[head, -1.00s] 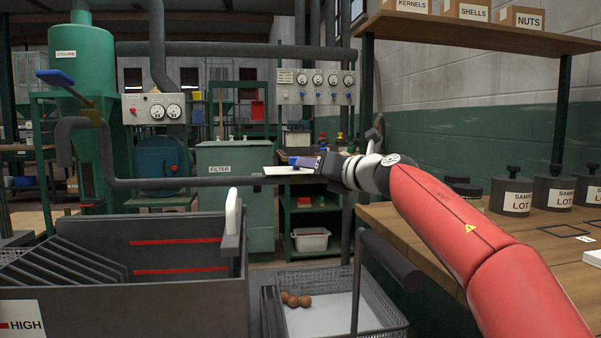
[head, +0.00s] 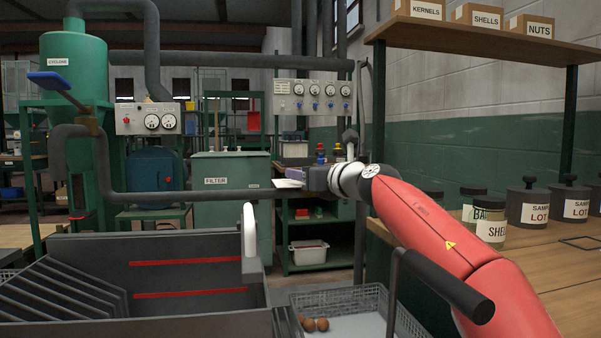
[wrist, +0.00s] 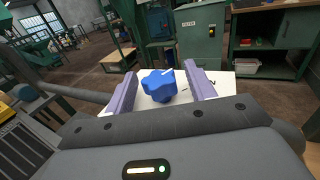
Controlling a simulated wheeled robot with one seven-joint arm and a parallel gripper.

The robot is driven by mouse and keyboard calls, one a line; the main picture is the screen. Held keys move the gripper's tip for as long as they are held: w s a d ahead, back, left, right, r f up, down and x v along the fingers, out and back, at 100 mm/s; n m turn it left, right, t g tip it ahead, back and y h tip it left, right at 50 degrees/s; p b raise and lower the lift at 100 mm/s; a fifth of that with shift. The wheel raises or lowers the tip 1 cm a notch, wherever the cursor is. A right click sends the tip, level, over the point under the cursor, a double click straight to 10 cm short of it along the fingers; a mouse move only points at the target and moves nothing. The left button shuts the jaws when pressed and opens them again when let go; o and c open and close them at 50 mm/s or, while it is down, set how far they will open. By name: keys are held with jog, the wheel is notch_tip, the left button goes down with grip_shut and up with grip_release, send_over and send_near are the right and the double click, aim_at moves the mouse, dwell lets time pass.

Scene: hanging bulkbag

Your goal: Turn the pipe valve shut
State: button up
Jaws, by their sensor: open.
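A pipe valve with a brass body (head: 88,125) and a blue lever (head: 50,84) sits on the bent grey pipe (head: 185,196) at the left of the head view. Its lever slants up and left from the body. My gripper (head: 298,174) is far to the right of it, near the picture's middle. In the wrist view, my gripper (wrist: 160,70) has its two purple fingers apart. A blue star-shaped knob (wrist: 159,85) shows between them, in front of a white panel (wrist: 222,92). I cannot tell whether the fingers touch the knob.
A grey bin (head: 150,240) with red stripes fills the lower left. A wire basket (head: 365,303) with several brown balls is right of it. A wooden bench (head: 535,275) with jars stands at the right. A green filter cabinet (head: 232,170) stands behind.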

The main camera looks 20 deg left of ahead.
jog(key=c, duration=1)
jog(key=shift+r+p, duration=0.1)
jog(key=shift+p, duration=0.45)
jog(key=n+g+p, duration=0.1)
jog(key=p, duration=0.1)
jog(key=n+g+y+p, duration=0.1)
jog(key=g+p, duration=0.1)
jog(key=n+g+y+p, duration=0.1)
jog(key=g+p, duration=0.1)
jog(key=shift+w+r+n, duration=0.1)
jog(key=shift+r+n, duration=0.2)
jog(key=shift+r, duration=0.05)
jog(key=shift+f+n+g+y+p, duration=0.15)
jog(key=shift+n+g+y+p, duration=0.25)
jog(key=shift+n+g+p, duration=0.6)
jog(key=shift+f+n+g+p, duration=0.25)
jog(key=shift+n+g+p, duration=0.5)
jog(key=shift+g, duration=0.75)
jog(key=shift+n+g, duration=0.25)
jog(key=shift+g, duration=0.35)
jog(key=o, duration=1)
